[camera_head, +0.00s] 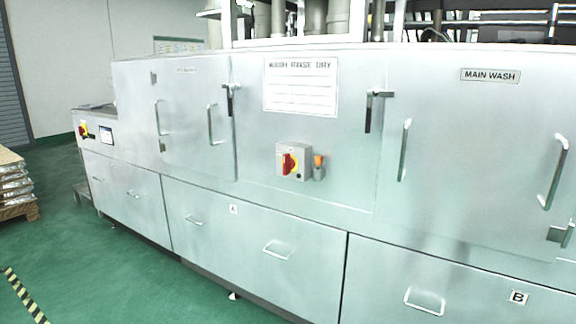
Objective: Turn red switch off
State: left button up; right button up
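A red rotary switch (289,164) with a yellow surround sits on a small grey box (301,158) on the front of the steel washing machine (350,215), near the middle of the head view. Its red handle looks roughly upright; I cannot read its position marks. A second red and yellow switch (83,131) is on the machine's far left end, beside a small display. Neither of my grippers shows in this view.
A small orange-topped device (318,165) is mounted just right of the switch box. Door handles (404,150) and latches (370,112) stick out from the machine front. A loaded pallet (15,190) stands at the left edge. Green floor (110,270) is clear at the front left.

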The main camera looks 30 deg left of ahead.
aim_at(289, 163)
jog(key=k, duration=0.95)
jog(key=u, duration=1.8)
jog(key=i, duration=2.9)
jog(key=z, duration=0.95)
